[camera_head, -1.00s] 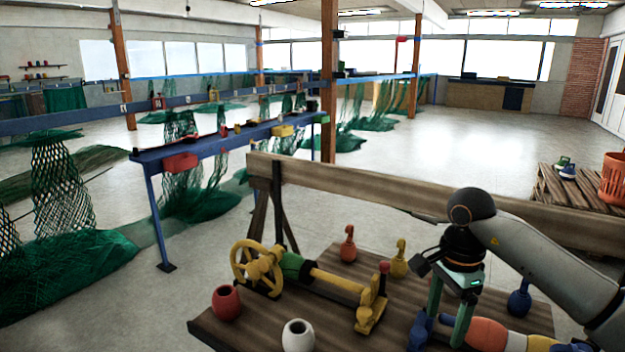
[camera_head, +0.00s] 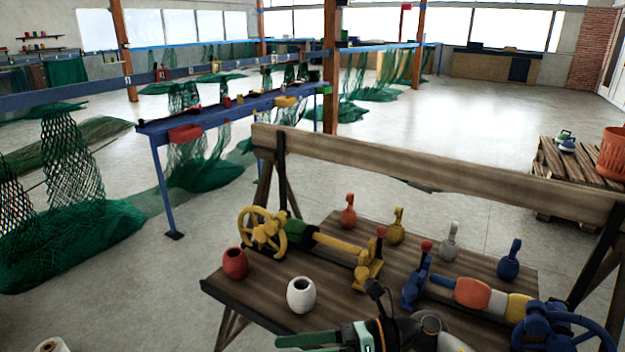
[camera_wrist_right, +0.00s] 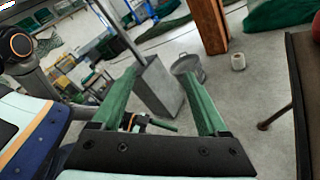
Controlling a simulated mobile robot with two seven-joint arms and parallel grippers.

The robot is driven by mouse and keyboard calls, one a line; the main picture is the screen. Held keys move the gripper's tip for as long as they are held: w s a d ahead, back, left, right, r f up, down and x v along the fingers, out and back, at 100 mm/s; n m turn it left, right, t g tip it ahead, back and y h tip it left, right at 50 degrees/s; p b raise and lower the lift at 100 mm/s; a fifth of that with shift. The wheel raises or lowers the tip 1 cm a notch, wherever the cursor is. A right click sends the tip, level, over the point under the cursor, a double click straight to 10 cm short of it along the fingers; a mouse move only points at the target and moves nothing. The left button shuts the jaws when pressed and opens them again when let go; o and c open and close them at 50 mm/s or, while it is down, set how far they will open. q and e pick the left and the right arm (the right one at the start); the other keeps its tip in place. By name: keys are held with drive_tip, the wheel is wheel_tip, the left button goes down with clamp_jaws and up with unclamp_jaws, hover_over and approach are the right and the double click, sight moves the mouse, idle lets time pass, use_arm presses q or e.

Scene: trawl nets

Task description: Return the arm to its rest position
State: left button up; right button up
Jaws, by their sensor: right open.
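My right gripper (camera_wrist_right: 155,72) shows in the right wrist view with its two green fingers spread apart and nothing between them. In the head view, part of this gripper (camera_head: 308,339) is at the bottom edge, low in front of the wooden bench (camera_head: 331,278), with its green finger toward the left. The rest of my right arm is mostly cut off by the bottom edge. My left gripper does not show in the head view.
The bench holds a yellow handwheel (camera_head: 262,231), a blue handwheel (camera_head: 550,330), a white pot (camera_head: 301,295), a red pot (camera_head: 235,263) and several hooked weights. A wooden beam (camera_head: 420,172) runs behind. The right wrist view shows a metal bucket (camera_wrist_right: 188,68) on open floor.

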drive_tip(key=w+d+f+m+t+h+p, duration=0.1)
drive_tip(key=d+f+m+t+h, duration=0.4)
drive_tip(key=m, duration=0.6)
drive_tip(key=d+m+t+h+p, duration=0.1)
drive_tip(key=d+m+t, duration=0.2)
drive_tip(key=m+t, duration=0.6)
drive_tip(key=w+d+f+m+t+h+p, duration=0.1)
drive_tip(key=d+f+m+t+h, duration=0.2)
drive_tip(key=m, duration=1)
drive_tip(key=s+d+f+m+g+h, duration=0.3)
drive_tip(key=s+f+m, duration=0.3)
drive_tip(key=s+f, duration=0.2)
drive_tip(key=s+d+f+m+g+h, duration=0.2)
drive_tip(key=s+d+f+m+g, duration=0.1)
drive_tip(key=s+d+f+m, duration=0.3)
wheel_tip(320, 180, down, 3)
drive_tip(key=shift+s+r+m+g+h+p, duration=0.15)
drive_tip(key=shift+s+m+g+h+p, duration=0.2)
drive_tip(key=shift+s, duration=0.65)
drive_tip(key=shift+c, duration=0.3)
